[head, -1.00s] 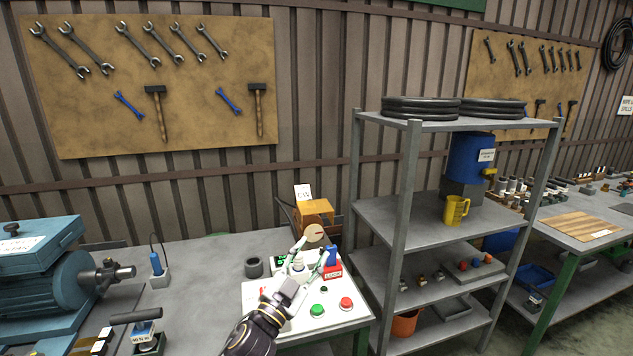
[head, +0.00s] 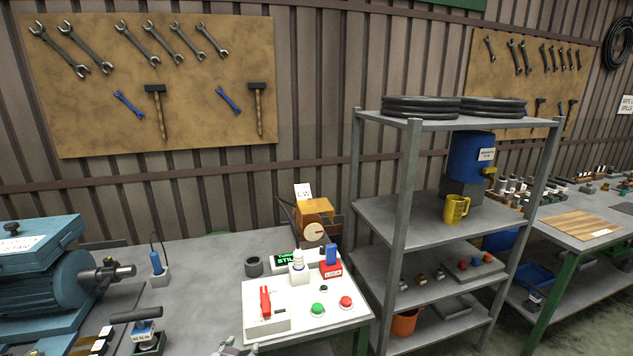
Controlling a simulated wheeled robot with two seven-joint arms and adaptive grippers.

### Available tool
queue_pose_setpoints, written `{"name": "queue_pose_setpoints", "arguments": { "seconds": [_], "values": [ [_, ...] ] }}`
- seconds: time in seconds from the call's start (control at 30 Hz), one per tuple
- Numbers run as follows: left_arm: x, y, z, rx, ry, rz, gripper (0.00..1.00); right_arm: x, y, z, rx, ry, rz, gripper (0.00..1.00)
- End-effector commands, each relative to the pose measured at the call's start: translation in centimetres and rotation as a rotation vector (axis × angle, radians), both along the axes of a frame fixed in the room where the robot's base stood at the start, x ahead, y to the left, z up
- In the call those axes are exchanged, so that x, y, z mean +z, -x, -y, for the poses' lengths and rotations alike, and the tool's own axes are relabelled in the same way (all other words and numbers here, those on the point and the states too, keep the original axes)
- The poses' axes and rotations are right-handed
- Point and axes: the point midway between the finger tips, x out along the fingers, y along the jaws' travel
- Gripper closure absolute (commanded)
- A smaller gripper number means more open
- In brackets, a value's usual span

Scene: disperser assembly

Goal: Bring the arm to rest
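A gripper, which I take as my left (head: 237,346), shows only as a small grey tip at the bottom edge. It is below the white control panel (head: 285,329) and apart from it. Whether it is open or shut cannot be made out. No object shows in it. My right gripper is not in view.
The grey workbench (head: 210,270) holds a blue motor machine (head: 40,275) at left, a dark ring (head: 254,266) and an orange device (head: 315,211) behind the panel. A grey shelf rack (head: 410,180) stands close to the right. The bench left of the panel is mostly clear.

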Motion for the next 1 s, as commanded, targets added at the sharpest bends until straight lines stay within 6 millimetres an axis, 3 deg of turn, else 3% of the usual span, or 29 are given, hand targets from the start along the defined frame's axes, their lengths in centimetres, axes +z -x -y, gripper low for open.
{"name": "queue_pose_setpoints", "arguments": {
  "seconds": [0.2, 0.4, 0.73, 1.0],
  "values": [
    [-4.1, 6.1, -1.9, 0.035, 0.015, -0.244, 0.55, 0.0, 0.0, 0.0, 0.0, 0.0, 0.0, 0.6],
    [-6.3, 10.8, -2.9, 0.04, 0.026, -0.416, 0.55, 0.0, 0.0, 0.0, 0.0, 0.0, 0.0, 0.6],
    [-7.8, 15.6, -3.5, 0.035, 0.038, -0.578, 0.55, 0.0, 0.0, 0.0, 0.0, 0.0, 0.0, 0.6],
    [-8.7, 18.0, -3.8, 0.027, 0.044, -0.662, 0.55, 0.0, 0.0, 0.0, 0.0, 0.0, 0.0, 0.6]
  ]
}}
